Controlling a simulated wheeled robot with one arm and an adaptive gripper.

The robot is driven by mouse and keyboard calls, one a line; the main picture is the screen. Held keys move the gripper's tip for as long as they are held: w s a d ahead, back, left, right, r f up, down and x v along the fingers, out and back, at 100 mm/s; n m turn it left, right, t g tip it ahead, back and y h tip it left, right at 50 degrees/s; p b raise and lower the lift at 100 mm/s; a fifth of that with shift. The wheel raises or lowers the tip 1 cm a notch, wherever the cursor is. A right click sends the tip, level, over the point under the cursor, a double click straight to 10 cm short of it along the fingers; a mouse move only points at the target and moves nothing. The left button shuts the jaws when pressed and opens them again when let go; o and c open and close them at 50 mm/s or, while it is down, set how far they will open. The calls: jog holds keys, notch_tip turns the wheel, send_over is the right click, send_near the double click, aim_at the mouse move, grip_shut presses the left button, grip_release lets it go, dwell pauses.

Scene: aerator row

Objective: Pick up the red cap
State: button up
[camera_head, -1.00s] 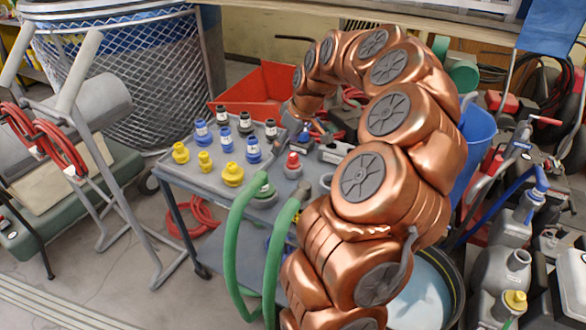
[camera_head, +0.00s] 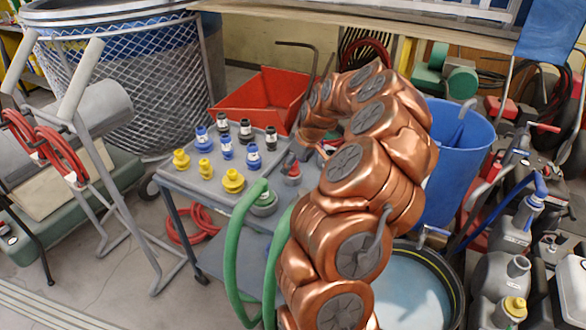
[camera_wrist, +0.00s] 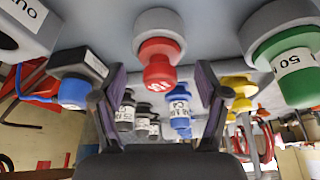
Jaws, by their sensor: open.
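The red cap (camera_head: 292,172) stands on the grey cart top, near its right side, partly covered by my gripper in the head view. In the wrist view the red cap (camera_wrist: 158,68), seated on a grey round base, appears upside down between my two fingers. My gripper (camera_wrist: 161,80) is open, with one dark finger on each side of the cap and a visible gap to it. In the head view my gripper (camera_head: 291,158) is small and close above the cap; its fingers are hard to make out.
A green cap (camera_head: 264,198) stands close by at the front. Several blue (camera_head: 226,148), black (camera_head: 245,130) and yellow caps (camera_head: 232,180) fill the cart (camera_head: 196,187) to the left. Green hoses (camera_head: 243,225) arch at the front. A red bin (camera_head: 262,95) stands behind.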

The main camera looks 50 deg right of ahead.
jog(key=shift+w+f, duration=0.2)
jog(key=shift+f, duration=0.2)
jog(key=shift+c, duration=0.2)
jog(key=c, duration=1.3)
